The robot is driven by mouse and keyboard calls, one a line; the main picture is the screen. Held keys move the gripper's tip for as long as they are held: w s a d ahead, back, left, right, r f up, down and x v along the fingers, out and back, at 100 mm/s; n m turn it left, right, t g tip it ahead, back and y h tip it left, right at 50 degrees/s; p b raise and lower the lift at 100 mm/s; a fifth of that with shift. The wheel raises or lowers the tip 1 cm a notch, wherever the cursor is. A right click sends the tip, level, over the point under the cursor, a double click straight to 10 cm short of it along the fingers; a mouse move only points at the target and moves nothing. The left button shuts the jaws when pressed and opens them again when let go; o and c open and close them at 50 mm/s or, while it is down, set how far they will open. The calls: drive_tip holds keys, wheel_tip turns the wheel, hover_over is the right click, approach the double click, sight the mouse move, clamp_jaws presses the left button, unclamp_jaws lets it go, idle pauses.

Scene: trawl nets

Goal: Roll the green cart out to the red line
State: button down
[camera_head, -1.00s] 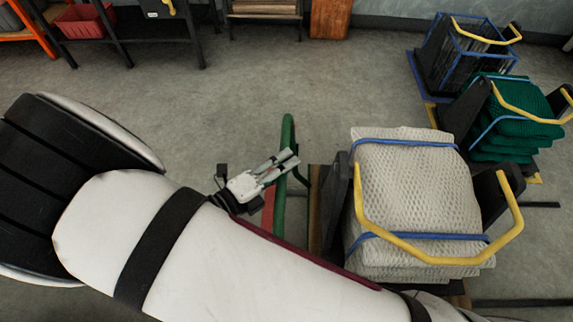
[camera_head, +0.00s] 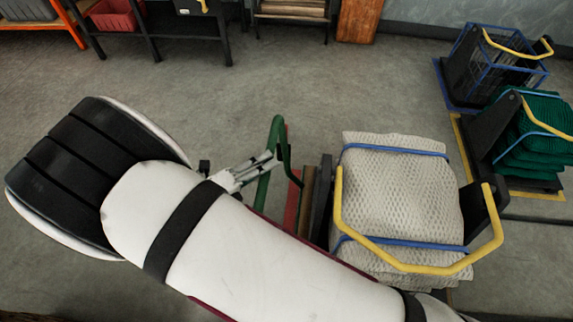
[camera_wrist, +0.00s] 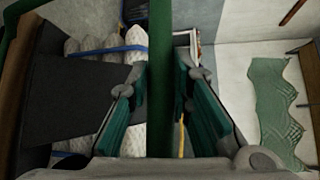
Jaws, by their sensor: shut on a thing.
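The green cart shows its upright green handle (camera_head: 280,140), a wooden deck edge (camera_head: 308,198) and dark end panels. It carries a stack of pale netting (camera_head: 400,190) with blue straps and a yellow bar. My gripper (camera_head: 262,165) is shut on the green handle at the cart's left end. In the wrist view, the green bar (camera_wrist: 160,60) runs between my two fingers. A red strip on the floor, seemingly the red line (camera_head: 292,210), shows close to the left of the deck edge. My arm hides its lower part and the cart's lower left side.
A cart with green netting (camera_head: 535,135) and a blue-framed cage cart (camera_head: 490,65) stand at the right. A dark shelf (camera_head: 215,45) with a red bin (camera_head: 112,15) is at the back left. The floor (camera_head: 200,110) between is clear.

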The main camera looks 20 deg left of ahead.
drive_tip(key=shift+s+a+f+h, duration=0.15)
drive_tip(key=shift+a+f+h, duration=0.05)
drive_tip(key=shift+a+h, duration=0.1)
drive_tip(key=c, duration=1.4)
unclamp_jaws()
drive_tip(key=shift+c, duration=0.2)
drive_tip(key=v, duration=1.2)
drive_tip(key=shift+r, duration=0.1)
